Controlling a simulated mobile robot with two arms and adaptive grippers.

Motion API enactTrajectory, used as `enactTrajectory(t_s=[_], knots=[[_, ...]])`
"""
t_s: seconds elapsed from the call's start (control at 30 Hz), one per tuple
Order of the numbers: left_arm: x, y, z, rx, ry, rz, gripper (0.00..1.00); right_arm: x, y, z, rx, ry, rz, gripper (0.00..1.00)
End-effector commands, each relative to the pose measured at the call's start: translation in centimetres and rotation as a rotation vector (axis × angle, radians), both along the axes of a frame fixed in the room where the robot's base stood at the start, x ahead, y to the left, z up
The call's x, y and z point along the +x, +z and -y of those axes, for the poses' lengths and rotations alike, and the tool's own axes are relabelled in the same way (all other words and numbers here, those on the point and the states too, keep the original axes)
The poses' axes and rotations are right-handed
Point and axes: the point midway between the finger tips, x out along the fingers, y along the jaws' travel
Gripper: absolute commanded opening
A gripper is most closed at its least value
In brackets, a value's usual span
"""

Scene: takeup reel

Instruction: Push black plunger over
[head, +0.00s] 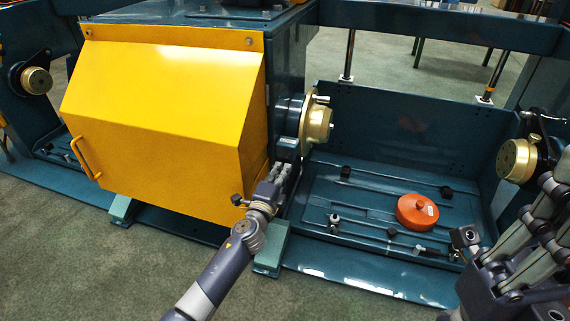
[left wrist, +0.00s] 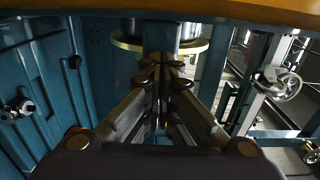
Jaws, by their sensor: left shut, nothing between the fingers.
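A brass flanged hub (head: 316,122) sticks out on a dark cylinder (head: 288,112) from the right side of the machine; its round flange (left wrist: 128,41) shows in the left wrist view. My left gripper (head: 281,170) is shut and empty, just below the hub and close beside the yellow cover's right edge. In the left wrist view its fingers (left wrist: 161,62) point toward the hub. Small black knobs sit in the blue tray (head: 340,195), one (head: 345,172) at the back and one (head: 446,191) at the right. I cannot tell which part is the black plunger. My right gripper (head: 535,220) is at lower right.
The large yellow cover (head: 165,115) with a side handle fills the left. An orange disc (head: 417,211) lies in the tray. Another brass hub (head: 517,160) is at the right, near my right gripper. Open carpet (head: 90,260) lies in front of the machine.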

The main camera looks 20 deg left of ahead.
Motion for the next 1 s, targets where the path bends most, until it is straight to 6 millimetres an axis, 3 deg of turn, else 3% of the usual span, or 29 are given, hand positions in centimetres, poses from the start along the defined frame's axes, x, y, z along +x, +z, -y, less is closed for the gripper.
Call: enactTrajectory(t_s=[1.0], knots=[[1.2,0.0,0.1,0.0,0.0,0.0,0.0,-0.2,0.4,0.0,-0.001,-0.001,0.023,0.0]])
